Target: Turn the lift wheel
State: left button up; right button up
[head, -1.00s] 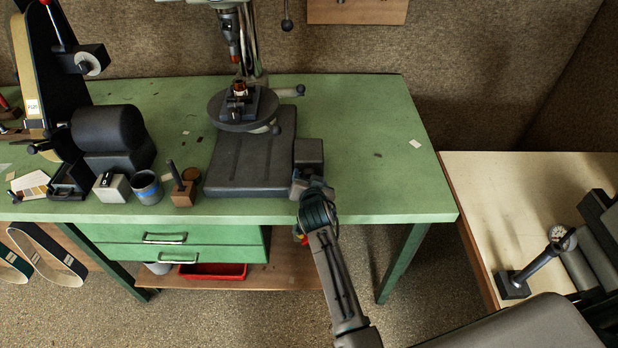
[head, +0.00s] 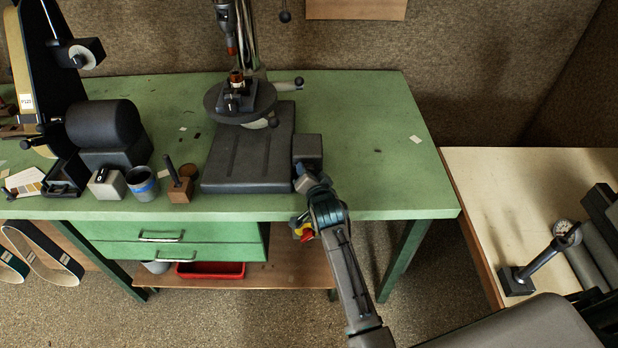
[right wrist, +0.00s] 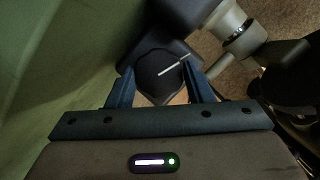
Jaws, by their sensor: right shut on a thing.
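The lift wheel (right wrist: 158,72) shows in the right wrist view as a round dark disc with a thin white line on it. It sits between the two blue fingers of my right gripper (right wrist: 162,88), which is shut on it. In the head view my right gripper (head: 305,182) is at the front of the dark block (head: 308,148) beside the drill press base (head: 245,165). The wheel is hidden there by the gripper. My left gripper is not in view.
A blue-banded cup (head: 142,186), a wooden block (head: 180,192) and a belt grinder (head: 100,125) are to the left. The bench's right part is mostly clear. Below the gripper is something red and yellow (head: 304,231).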

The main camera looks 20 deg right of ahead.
jog(key=shift+d+f+m+t+y+b, duration=0.1)
jog(key=shift+m+t+y+b, duration=0.6)
jog(key=shift+m, duration=1)
jog(key=o, duration=1)
jog(key=shift+w+f, duration=0.1)
jog(key=shift+w, duration=0.05)
